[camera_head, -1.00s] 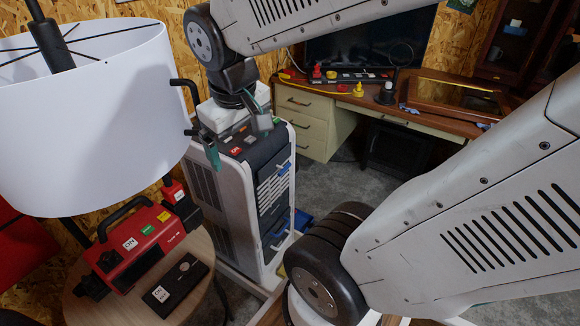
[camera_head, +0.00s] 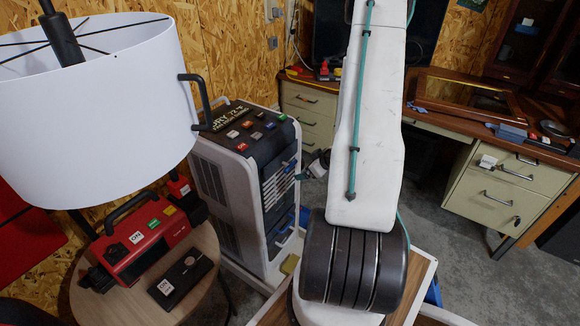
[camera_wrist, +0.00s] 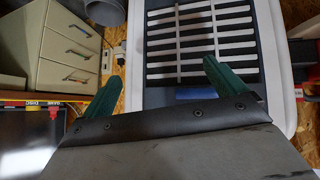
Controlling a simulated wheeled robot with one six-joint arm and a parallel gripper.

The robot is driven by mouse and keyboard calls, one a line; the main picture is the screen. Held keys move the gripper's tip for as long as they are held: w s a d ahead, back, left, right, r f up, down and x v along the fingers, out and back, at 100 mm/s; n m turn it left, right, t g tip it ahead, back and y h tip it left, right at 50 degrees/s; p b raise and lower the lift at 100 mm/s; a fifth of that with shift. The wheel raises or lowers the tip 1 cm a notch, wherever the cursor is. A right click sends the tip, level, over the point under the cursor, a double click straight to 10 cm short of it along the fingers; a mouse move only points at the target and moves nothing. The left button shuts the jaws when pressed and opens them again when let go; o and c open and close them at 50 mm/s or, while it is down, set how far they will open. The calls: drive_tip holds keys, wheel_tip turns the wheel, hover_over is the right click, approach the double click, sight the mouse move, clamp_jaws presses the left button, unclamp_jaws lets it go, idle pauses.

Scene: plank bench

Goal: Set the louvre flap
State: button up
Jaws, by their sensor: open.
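The louvre (camera_head: 278,186), a set of pale slats, is on the front of a white and dark cabinet-like unit (camera_head: 217,190) in the head view. The slats (camera_wrist: 200,42) also fill the upper middle of the wrist view, with a blue strip beside them. I cannot tell the flap's exact angle. My gripper (camera_head: 315,166) is partly hidden behind my arm, to the right of the louvre. In the wrist view my gripper (camera_wrist: 163,70) has its two green fingers wide apart and empty. The right finger overlaps the slats in the picture; contact cannot be told.
A lamp with a white shade (camera_head: 95,105) and a red machine (camera_head: 140,240) on a round table (camera_head: 100,305) stand left of the unit. A desk with drawers (camera_head: 505,190) is at the right. Grey floor (camera_head: 455,265) shows between.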

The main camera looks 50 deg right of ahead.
sight(292, 167)
drive_tip(key=s+a+t+y, duration=0.3)
drive_tip(key=a+t, duration=0.1)
drive_tip(key=t, duration=0.5)
drive_tip(key=w, duration=0.5)
drive_tip(key=w+a, duration=0.1)
drive_tip(key=w, duration=0.2)
drive_tip(key=shift+r, duration=0.4)
drive_tip(key=c, duration=0.9)
